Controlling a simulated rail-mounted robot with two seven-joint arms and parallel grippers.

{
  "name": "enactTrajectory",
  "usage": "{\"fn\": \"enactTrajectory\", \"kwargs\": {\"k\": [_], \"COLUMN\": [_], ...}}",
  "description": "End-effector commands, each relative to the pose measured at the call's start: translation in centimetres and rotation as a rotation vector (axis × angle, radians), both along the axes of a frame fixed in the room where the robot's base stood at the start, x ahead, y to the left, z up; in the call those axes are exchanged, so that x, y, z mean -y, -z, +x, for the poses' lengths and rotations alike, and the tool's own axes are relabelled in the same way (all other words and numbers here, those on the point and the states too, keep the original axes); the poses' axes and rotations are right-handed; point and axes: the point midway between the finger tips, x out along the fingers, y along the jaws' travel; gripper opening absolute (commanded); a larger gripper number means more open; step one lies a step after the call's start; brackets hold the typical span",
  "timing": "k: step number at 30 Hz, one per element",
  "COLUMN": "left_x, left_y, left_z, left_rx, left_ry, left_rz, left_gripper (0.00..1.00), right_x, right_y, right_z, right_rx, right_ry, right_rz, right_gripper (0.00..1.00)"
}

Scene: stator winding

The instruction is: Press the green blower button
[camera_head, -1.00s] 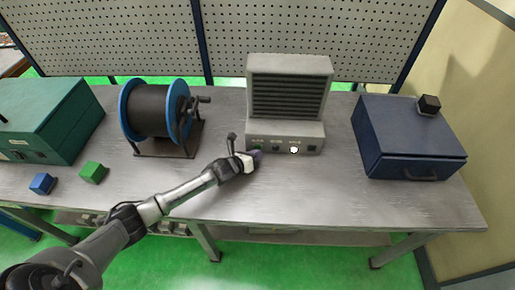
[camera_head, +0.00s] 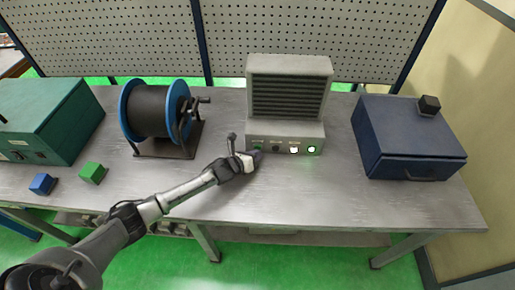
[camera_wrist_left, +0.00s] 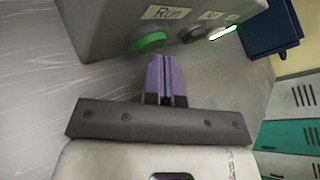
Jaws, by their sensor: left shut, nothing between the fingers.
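The blower (camera_head: 288,88) is a grey box with a slatted front and a low control panel, standing at the back middle of the bench. Its green button (camera_wrist_left: 150,41), under a "Run" label, shows in the left wrist view. My left gripper (camera_head: 257,157) is shut and empty, close in front of the panel's left end. In the left wrist view its purple fingertips (camera_wrist_left: 167,62) are just below and right of the green button, seemingly apart from it. A white lamp (camera_head: 294,149) and a green lamp (camera_head: 312,149) glow on the panel. My right gripper is not in view.
A wire spool (camera_head: 150,110) in a stand is left of the blower. A teal box (camera_head: 50,115), a blue block (camera_head: 42,183) and a green block (camera_head: 92,172) are further left. A dark blue box (camera_head: 408,135) stands right. The bench front is clear.

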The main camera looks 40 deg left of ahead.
Motion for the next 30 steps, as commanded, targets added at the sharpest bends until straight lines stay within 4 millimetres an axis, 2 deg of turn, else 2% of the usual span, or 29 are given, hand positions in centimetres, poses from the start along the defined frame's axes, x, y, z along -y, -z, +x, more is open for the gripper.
{"fn": "enactTrajectory", "kwargs": {"k": [6, 20, 30], "left_x": [0.6, 0.9, 2.8], "left_y": [-0.3, -0.2, -0.3], "left_z": [-0.8, -1.3, -3.8], "left_rx": [0.0, -0.001, -0.002], "left_ry": [0.001, 0.001, 0.001], "left_rz": [-0.001, -0.001, -0.003], "left_gripper": [0.0, 0.0, 0.0], "right_x": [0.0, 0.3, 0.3], "right_y": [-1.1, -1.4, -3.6], "right_z": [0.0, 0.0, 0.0], "right_rx": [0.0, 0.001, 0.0], "right_ry": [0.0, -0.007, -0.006], "right_rz": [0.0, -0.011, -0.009], "right_gripper": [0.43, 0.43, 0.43]}}
